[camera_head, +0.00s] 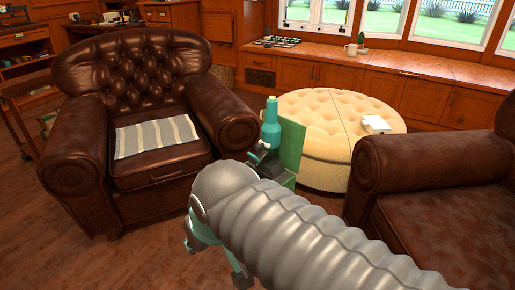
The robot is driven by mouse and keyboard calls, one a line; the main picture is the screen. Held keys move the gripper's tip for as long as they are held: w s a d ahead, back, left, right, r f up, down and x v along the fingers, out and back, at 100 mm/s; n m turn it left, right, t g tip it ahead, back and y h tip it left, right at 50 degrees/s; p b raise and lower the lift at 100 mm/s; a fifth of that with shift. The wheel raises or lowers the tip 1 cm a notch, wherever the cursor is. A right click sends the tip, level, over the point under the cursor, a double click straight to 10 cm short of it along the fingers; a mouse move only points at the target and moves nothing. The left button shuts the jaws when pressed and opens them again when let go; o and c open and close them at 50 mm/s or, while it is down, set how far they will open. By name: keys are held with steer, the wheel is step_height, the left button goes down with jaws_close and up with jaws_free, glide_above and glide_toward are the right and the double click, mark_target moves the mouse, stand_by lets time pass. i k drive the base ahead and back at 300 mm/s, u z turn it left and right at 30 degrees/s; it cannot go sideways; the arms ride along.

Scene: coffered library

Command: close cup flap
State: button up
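I cannot make out a cup with a flap. A teal bottle-shaped thing (270,124) stands between the armchair and the ottoman. An upright green panel (291,143) is behind it to the right, and a dark part I cannot identify is at its foot. My grey ribbed arm crosses the foreground and hides what lies below them. My gripper (215,262) shows partly below the arm's rounded end. Its two teal-and-grey fingers point down and stand apart with nothing seen between them.
A brown leather armchair (150,60) with a striped cloth (155,136) stands left; another (440,165) is at right. A cream tufted ottoman (325,110) holds a white object (376,124). Wooden floor is open at lower left.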

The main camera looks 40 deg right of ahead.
mark_target(256, 153)
steer(key=z, duration=0.75)
steer(key=i, duration=0.75)
steer(key=z, duration=0.3)
